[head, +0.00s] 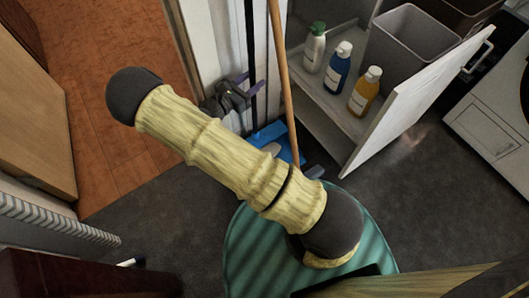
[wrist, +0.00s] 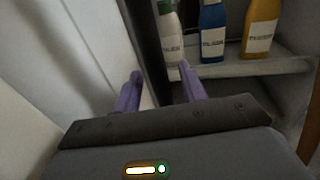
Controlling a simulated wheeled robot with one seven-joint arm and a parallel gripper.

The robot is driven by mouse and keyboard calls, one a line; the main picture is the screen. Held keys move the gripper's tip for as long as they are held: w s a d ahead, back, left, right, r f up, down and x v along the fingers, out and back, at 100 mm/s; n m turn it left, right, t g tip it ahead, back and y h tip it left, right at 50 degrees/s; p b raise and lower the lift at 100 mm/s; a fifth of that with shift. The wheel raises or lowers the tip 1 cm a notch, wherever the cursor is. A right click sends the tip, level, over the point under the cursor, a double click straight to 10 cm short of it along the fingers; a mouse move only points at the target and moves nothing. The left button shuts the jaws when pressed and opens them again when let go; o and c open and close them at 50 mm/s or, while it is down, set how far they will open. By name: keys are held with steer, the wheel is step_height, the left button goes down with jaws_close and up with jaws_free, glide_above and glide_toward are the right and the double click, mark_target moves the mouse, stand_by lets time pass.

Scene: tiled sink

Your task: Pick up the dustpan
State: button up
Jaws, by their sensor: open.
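The dustpan (head: 268,133) is blue and stands low on the floor by the white wall panel in the head view, partly hidden by my arm. A long black pole (head: 249,40), which looks like its handle, rises from it. My gripper (head: 250,83) is at the pole, with its purple fingers spread.
A wooden broom handle (head: 284,80) stands just right of the pole. An open cabinet shelf (head: 325,110) holds green-white, blue and orange bottles; its white door (head: 415,90) swings out. A grey bin (head: 405,50) stands behind. A green round mat (head: 245,245) lies under my arm.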

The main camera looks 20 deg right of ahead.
steer(key=shift+w+d, duration=0.1)
steer(key=shift+d, duration=0.1)
stand_by(0.4)
jaws_close()
stand_by(1.2)
